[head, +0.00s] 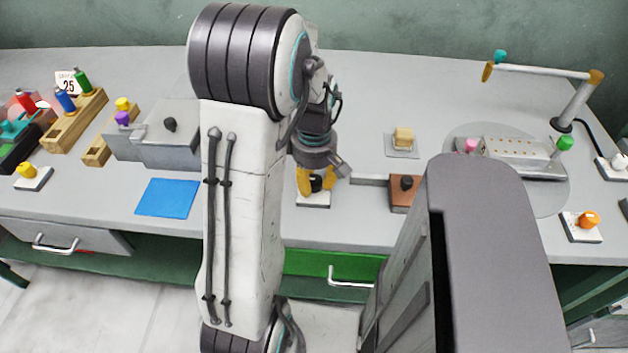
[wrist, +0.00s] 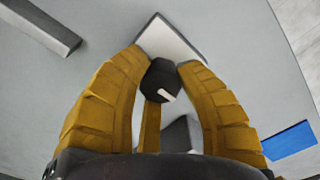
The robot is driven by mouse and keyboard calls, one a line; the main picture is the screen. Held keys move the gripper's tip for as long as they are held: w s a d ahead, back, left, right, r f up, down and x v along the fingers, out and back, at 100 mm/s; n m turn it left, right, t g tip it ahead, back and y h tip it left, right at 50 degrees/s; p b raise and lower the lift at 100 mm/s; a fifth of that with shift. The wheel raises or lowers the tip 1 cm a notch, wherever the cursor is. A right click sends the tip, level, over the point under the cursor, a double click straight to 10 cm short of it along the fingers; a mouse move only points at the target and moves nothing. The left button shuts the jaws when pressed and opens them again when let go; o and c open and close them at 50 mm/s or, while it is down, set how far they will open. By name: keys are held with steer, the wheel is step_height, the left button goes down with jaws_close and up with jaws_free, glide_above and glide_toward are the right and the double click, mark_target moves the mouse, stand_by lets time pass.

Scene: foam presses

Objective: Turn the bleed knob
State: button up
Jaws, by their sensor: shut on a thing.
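A black knob (head: 316,184) with a white pointer mark sits on a white base plate (head: 313,200) near the front edge of the bench. It also shows in the wrist view (wrist: 158,76), with the white mark at its lower right and the plate (wrist: 168,42) behind it. My gripper (head: 318,188) points down over the knob, its yellow fingers shut around its sides. In the wrist view my gripper (wrist: 160,78) has a finger on each side of the knob. No label on the knob is readable.
A brown block with a black knob (head: 405,190) stands close to the right, beside a grey bar (head: 370,180). A blue mat (head: 167,197) and grey box (head: 172,135) lie left. An orange knob (head: 588,219) is far right, a yellow one (head: 27,170) far left.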

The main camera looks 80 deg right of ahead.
mark_target(315, 180)
steer(key=shift+a+f, duration=0.15)
steer(key=shift+a, duration=0.05)
steer(key=o, duration=1.2)
steer(key=shift+s+d, duration=0.1)
steer(key=shift+r, duration=0.2)
steer(key=shift+d+r, duration=0.1)
steer(key=shift+r, duration=0.4)
step_height(315, 180, up, 11)
steer(key=shift+f, duration=0.1)
